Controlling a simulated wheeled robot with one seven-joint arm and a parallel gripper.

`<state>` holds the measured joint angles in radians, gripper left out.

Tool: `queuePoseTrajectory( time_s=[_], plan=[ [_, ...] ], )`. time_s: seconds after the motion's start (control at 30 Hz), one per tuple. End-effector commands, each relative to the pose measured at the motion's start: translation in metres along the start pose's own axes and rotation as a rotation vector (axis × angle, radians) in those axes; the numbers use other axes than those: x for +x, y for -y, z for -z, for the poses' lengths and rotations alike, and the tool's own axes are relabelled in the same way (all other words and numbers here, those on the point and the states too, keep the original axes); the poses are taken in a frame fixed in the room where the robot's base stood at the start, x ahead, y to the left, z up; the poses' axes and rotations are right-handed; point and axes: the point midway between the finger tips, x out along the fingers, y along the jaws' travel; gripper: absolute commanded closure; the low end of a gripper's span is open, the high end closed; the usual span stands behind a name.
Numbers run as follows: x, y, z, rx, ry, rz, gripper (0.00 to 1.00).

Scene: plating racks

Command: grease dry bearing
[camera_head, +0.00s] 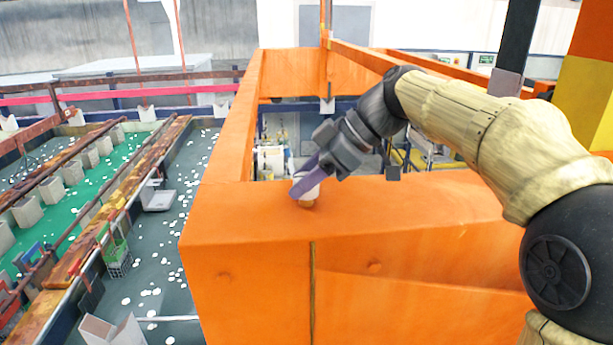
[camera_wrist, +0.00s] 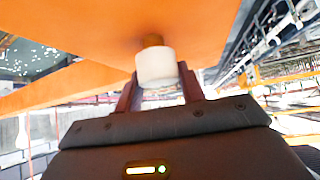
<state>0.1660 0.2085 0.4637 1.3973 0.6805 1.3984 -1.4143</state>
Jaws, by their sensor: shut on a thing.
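My gripper (camera_head: 304,184) reaches in from the right and points down-left at the top of the orange beam (camera_head: 245,212). It is shut on a short white cylinder (camera_head: 312,189) with a brown-orange round end (camera_head: 306,203). In the wrist view the white cylinder (camera_wrist: 156,68) sits between my two fingers, and its brown end (camera_wrist: 152,40) faces the orange surface (camera_wrist: 90,28). The brown end is at or very close to the beam's top; I cannot tell whether it touches. I cannot make out a bearing for certain.
The orange frame has an open gap behind the near beam, with machinery (camera_head: 272,160) below it. To the left, far lower, lie a green-floored tank line (camera_head: 75,190) and a dark speckled floor (camera_head: 170,255). A yellow-and-orange post (camera_head: 588,75) stands at the right.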

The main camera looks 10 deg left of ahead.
Motion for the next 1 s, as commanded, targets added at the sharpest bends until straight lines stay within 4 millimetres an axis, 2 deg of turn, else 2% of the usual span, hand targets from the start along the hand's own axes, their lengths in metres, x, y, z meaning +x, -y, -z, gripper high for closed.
queuePoseTrajectory(
  time_s=[0.47,1.0],
  plan=[
    [0.0018,-0.0001,-0.0024,0.070,0.000,-0.078,0.84],
    [0.0018,0.0004,-0.0012,0.380,-0.002,-0.391,0.84]
  ],
)
